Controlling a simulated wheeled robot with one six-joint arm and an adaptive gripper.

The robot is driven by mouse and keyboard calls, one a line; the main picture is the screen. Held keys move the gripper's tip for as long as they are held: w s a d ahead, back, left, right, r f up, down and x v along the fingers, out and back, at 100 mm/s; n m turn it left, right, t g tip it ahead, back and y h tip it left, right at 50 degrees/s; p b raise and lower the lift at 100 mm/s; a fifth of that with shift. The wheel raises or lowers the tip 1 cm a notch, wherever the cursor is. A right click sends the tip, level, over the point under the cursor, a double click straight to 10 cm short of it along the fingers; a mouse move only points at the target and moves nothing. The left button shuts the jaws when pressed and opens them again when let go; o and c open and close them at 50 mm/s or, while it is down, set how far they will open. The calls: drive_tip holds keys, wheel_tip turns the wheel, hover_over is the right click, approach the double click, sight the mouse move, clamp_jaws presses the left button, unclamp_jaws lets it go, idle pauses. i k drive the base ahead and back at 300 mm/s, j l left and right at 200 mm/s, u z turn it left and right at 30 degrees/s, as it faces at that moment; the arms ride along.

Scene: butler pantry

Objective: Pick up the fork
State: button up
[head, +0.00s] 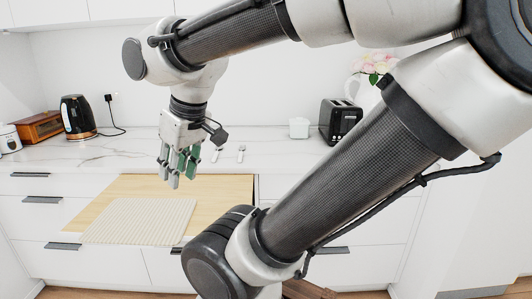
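Two small, thin silver utensils lie side by side on the white marble counter, right of my gripper in the head view. The right one looks like the fork (241,153), though it is too small to be certain. The left utensil (216,154) lies close to my gripper's right side in the picture. My gripper (177,177) points down in front of the counter's front edge, apart from both utensils. Its fingers look spread, with green pads showing and nothing seen between them.
A pulled-out wooden board (225,187) and a ribbed light mat (138,222) lie below my gripper. A black kettle (77,117), wooden box (38,127), white container (299,128), black toaster (339,121) and flower vase (365,92) stand further back.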

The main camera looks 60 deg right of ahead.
sight(241, 155)
drive_tip(key=k+z, duration=0.1)
drive_tip(key=z, duration=1.3)
drive_tip(key=i+l+u, duration=0.2)
drive_tip(key=l+u, duration=0.15)
drive_tip(key=i+l+u, duration=0.1)
drive_tip(key=l+u, duration=0.2)
drive_tip(key=l, duration=0.3)
drive_tip(key=l+u, duration=0.35)
drive_tip(key=l, duration=0.2)
drive_tip(key=i, duration=0.05)
